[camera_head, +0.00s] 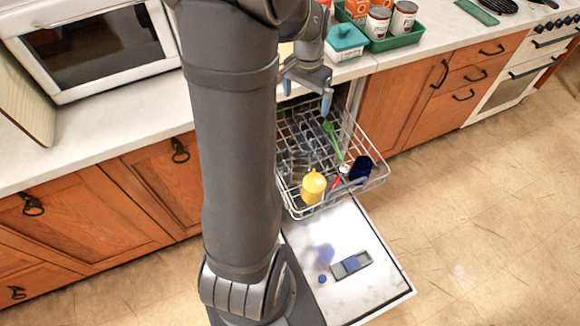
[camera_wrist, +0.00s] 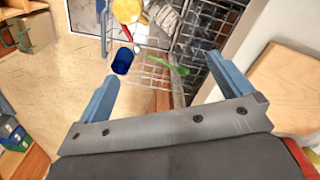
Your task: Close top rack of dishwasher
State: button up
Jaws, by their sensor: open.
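The dishwasher's top rack (camera_head: 296,200) is a white wire basket, pulled out over the lowered dishwasher door (camera_head: 372,285). It holds a yellow cup (camera_head: 313,187), a dark blue cup (camera_head: 361,168), a green utensil (camera_head: 332,138) and a red-handled item (camera_head: 336,179). The rack also shows in the wrist view (camera_wrist: 155,75), with the blue cup (camera_wrist: 123,61) and green utensil (camera_wrist: 168,65) in it. My gripper (camera_head: 306,95) is open and empty, above the rack's inner end near the counter edge. My arm hides part of the rack's left side.
A microwave (camera_head: 95,45) stands on the counter at left. A green tray with cans (camera_head: 390,25) and a teal-lidded box (camera_head: 345,40) stand on the counter near my gripper. A grey dispenser part (camera_head: 351,264) is on the door. The floor at right is clear.

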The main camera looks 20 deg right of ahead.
jog(key=shift+d, duration=0.1)
jog(key=c, duration=1.1)
jog(key=s+d+f+m, duration=0.1)
jog(key=d, duration=0.1)
jog(key=s+d+f+m+y, duration=0.1)
jog(key=s+f, duration=0.1)
jog(key=shift+s+d+f+m, duration=0.15)
jog(key=shift+d+m, duration=0.2)
jog(key=shift+m, duration=0.05)
grip_shut()
jog(key=s+d+f+m+t, duration=0.3)
jog(key=s+d+f+m, duration=0.25)
jog(key=s, duration=0.35)
jog(key=s+d+f+m+t, duration=0.2)
jog(key=s+d+f+m, duration=0.2)
jog(key=s+f+m, duration=0.3)
jog(key=s+d+f+m+t, duration=0.35)
jog(key=s+d+m, duration=0.2)
jog(key=s, duration=0.45)
jog(key=w+a+r+x, duration=0.1)
jog(key=x, duration=1.2)
jog(key=shift+w+r+m+y, duration=0.15)
jog(key=shift+w+m+y, duration=0.15)
jog(key=shift+w+y, duration=0.1)
